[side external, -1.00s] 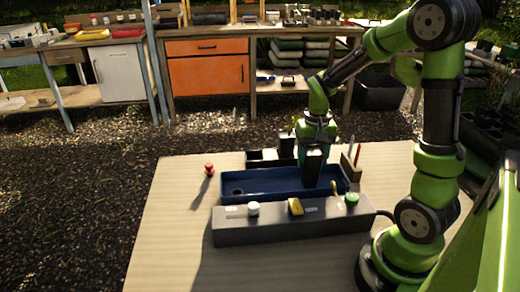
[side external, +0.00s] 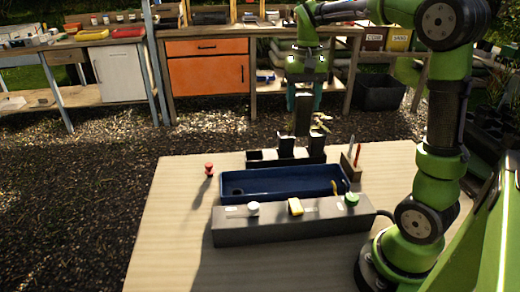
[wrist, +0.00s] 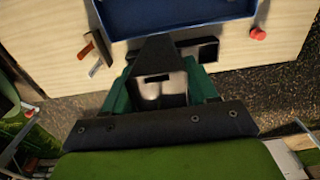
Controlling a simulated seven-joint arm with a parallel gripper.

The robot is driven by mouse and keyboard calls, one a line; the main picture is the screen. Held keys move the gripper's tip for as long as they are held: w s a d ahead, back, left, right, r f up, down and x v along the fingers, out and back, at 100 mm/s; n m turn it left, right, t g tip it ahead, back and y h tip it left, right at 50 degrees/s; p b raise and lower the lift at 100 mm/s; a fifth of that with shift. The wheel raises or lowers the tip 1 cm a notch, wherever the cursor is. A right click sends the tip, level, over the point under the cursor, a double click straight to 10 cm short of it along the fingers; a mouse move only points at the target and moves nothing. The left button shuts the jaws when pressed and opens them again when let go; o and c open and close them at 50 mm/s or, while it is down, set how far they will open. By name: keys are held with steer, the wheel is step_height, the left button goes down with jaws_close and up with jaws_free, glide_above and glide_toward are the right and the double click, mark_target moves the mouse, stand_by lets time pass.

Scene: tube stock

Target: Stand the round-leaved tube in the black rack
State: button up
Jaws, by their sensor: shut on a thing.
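My gripper (side external: 303,100) is raised above the back of the table, shut on a dark tube (side external: 303,122) that hangs upright between its fingers. In the wrist view my gripper (wrist: 163,92) closes around the dark tube (wrist: 158,52). I cannot make out this tube's leaf shape. The black rack (side external: 262,158) stands behind the blue tray, below and around the held tube. Dark tubes (side external: 286,146) stand at the rack, and pale foliage (side external: 320,122) shows at its right end; which tube bears it is unclear. The rack (wrist: 208,50) is partly hidden in the wrist view.
A grey box (side external: 290,233) with white, yellow and green knobs is nearer. A wooden holder (side external: 350,172) with pens stands right of the rack. A red knob-like object (side external: 209,169) stands left on clear table.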

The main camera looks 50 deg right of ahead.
steer(key=w+a+f, duration=0.1)
steer(key=w+a, duration=0.1)
steer(key=w, duration=1.3)
step_height(320, 180, down, 16)
steer(key=shift+d, duration=0.3)
stand_by(0.5)
steer(key=shift+f, duration=0.4)
stand_by(0.7)
steer(key=o, duration=1.2)
step_height(320, 180, up, 17)
steer(key=shift+f, duration=0.1)
